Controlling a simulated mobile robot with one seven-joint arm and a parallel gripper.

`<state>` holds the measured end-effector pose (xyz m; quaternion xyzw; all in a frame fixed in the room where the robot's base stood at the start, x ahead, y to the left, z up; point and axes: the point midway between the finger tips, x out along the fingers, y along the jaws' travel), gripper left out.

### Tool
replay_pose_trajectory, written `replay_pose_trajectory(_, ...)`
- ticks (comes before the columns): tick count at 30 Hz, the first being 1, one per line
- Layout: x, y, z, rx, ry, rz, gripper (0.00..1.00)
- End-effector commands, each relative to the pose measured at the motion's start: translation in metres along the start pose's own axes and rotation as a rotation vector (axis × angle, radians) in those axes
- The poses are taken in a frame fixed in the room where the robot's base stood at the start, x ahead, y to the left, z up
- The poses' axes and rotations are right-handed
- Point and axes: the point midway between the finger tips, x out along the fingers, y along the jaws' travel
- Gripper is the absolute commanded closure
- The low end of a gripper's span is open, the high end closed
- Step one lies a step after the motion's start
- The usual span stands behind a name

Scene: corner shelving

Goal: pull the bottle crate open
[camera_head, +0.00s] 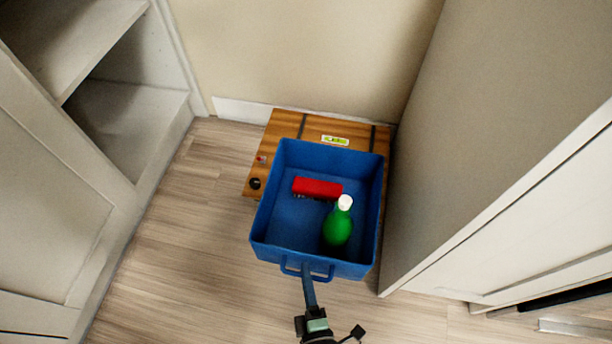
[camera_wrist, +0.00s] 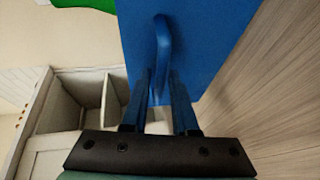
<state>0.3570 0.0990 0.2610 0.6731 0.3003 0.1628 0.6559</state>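The blue bottle crate (camera_head: 265,222) is an open-topped bin on the floor side of the corner. It holds a green bottle (camera_head: 337,228) with a white cap and a red brush (camera_head: 317,187). Its loop handle (camera_head: 290,268) sticks out of the front wall and also shows in the wrist view (camera_wrist: 163,45). My gripper (camera_head: 307,268) is at the handle. In the wrist view its two blue fingers (camera_wrist: 159,78) stand apart on either side of the handle's line, with gaps visible. Contact with the handle cannot be told.
A wooden box or board (camera_head: 283,126) with dark strips and a label lies behind and under the crate. A pale cabinet side (camera_head: 480,130) stands close on the right. White shelving (camera_head: 125,110) stands at left. The wood floor (camera_head: 185,240) between shelving and crate is clear.

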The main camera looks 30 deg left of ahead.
Motion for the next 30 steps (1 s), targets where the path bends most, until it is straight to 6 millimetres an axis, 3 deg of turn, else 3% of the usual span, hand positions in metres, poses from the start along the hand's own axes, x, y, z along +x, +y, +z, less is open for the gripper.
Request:
replay_pose_trajectory(16, -0.106, 0.001, 0.000, 0.000, -0.001, -0.002, 0.73)
replay_pose_trajectory(21, -0.122, 0.000, 0.000, 0.001, -0.001, -0.001, 0.73)
replay_pose_trajectory(30, -0.125, 0.000, 0.000, 0.000, -0.001, 0.000, 0.73)
